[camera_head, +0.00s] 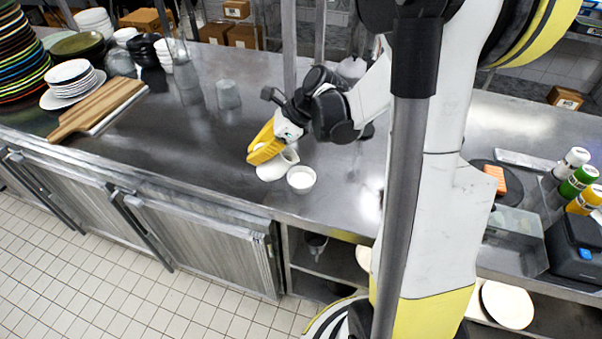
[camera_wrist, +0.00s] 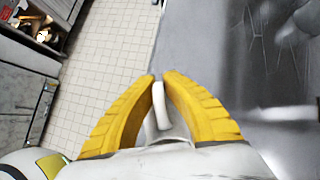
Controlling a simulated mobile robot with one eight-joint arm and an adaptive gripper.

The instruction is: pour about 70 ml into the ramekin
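A white jug (camera_head: 275,170) is on the steel counter, directly left of the ramekin. The white ramekin (camera_head: 301,180) is near the counter's front edge; its inside looks pale and I cannot tell its fill. My gripper (camera_head: 264,146) is at the jug, with its yellow fingers at the jug's left and upper side. In the wrist view, the fingers (camera_wrist: 158,84) close in on both sides of the jug's white handle (camera_wrist: 160,108). The jug's body shows below the handle, partly cut off. I cannot tell whether the jug is lifted or what it holds.
A wooden board (camera_head: 98,108) and stacked plates (camera_head: 72,77) are at the left. Clear glasses (camera_head: 228,95) stand farther back. At the right are squeeze bottles (camera_head: 578,180) and a clear container (camera_head: 508,240). The counter left of the jug is clear.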

